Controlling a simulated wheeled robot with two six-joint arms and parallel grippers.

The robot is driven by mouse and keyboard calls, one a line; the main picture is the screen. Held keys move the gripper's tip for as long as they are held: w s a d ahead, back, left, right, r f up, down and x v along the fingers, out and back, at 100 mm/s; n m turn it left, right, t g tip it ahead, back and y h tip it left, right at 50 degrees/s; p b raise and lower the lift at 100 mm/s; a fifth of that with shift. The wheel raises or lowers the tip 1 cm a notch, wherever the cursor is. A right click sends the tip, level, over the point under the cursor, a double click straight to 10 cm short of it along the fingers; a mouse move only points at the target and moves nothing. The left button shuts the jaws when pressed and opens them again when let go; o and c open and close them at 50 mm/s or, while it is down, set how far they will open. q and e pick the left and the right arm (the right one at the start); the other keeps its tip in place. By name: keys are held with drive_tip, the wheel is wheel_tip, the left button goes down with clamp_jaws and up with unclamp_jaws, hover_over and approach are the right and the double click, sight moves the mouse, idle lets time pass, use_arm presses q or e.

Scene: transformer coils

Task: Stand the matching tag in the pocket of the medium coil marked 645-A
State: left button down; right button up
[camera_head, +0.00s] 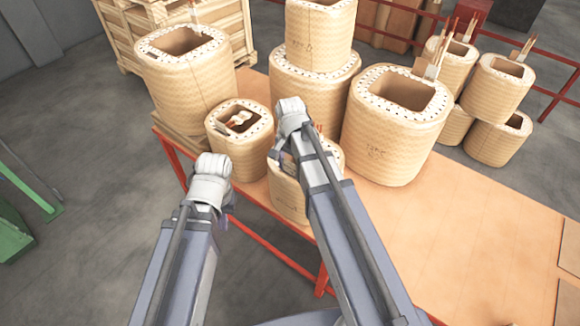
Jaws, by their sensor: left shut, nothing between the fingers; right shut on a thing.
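Several tan wound coils stand on the table. A medium coil (294,195) at the front is partly covered by my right arm. A small coil (240,140) with pale pieces in its opening stands left of it. A large coil (395,125) on the right has handwriting too small to read. I cannot pick out the mark 645-A. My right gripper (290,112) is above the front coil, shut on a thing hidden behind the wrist. My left gripper (212,170) is shut and empty, left of the coils near the table edge. No tag is clearly visible.
A large coil (188,80) stands back left, and a stack with a lower coil (311,90) stands behind my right gripper. More coils (492,85) stand back right beside red rails. A wooden crate (225,20) is behind.

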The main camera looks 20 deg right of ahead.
drive_tip(key=o, duration=1.3)
drive_tip(key=shift+o, duration=0.2)
drive_tip(key=shift+r, duration=0.15)
wheel_tip(320, 180, up, 8)
drive_tip(key=p, duration=0.8)
drive_tip(key=shift+f, duration=0.2)
drive_tip(key=s+a+f+n+h+b, duration=0.1)
drive_tip(key=s+a+n, duration=0.9)
drive_tip(key=s+n, duration=0.4)
drive_tip(key=shift+s+a, duration=0.15)
drive_tip(key=shift+a, duration=0.05)
